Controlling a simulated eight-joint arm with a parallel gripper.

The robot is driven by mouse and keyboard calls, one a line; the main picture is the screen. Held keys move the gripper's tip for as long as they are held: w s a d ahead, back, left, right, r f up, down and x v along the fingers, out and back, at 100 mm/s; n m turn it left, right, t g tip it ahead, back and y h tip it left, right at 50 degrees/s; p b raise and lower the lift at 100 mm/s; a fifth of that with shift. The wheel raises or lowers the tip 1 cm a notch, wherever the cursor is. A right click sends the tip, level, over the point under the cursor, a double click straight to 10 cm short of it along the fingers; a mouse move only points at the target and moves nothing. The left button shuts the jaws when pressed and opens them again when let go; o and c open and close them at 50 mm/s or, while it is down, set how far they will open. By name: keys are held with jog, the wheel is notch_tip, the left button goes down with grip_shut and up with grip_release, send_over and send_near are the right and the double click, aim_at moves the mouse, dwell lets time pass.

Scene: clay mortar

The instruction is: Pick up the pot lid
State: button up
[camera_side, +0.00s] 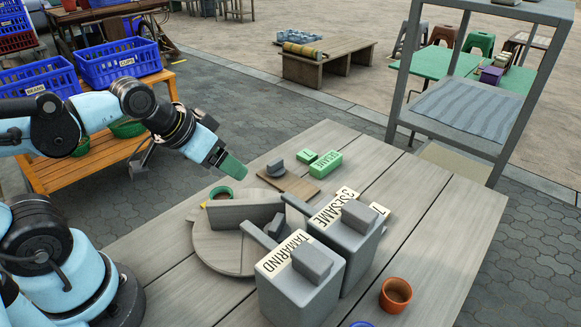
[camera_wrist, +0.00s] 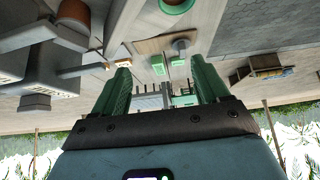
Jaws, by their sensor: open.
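A small dark grey disc with a raised top (camera_side: 275,170), which looks like the pot lid, lies on a thin brown board (camera_side: 297,187). A small grey piece that looks like it shows in the wrist view (camera_wrist: 181,47). A green-rimmed pot with reddish-brown contents (camera_side: 221,193) stands at the left of the table. My gripper (camera_side: 232,167) hangs above the table's left side, left of the lid and apart from it. In the wrist view its green fingers (camera_wrist: 165,82) are spread with nothing held between them.
Grey boxes labelled TAMARIND (camera_side: 300,290) and SESAME (camera_side: 346,240) stand in the table's middle, beside a round grey board (camera_side: 215,250). Green blocks (camera_side: 327,165) lie behind. A terracotta pot (camera_side: 395,295) stands front right. The table's right side is clear.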

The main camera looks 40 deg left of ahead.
jog(key=c, duration=0.5)
jog(key=shift+o, duration=0.2)
jog(key=w+a+r+g, duration=0.2)
jog(key=w+r+g, duration=0.1)
jog(key=w, duration=0.4)
jog(key=g, duration=0.3)
send_near(275, 161)
jog(key=shift+w+f, duration=0.2)
jog(key=shift+f, duration=2)
jog(key=shift+w+f, duration=0.2)
jog(key=shift+f, duration=2)
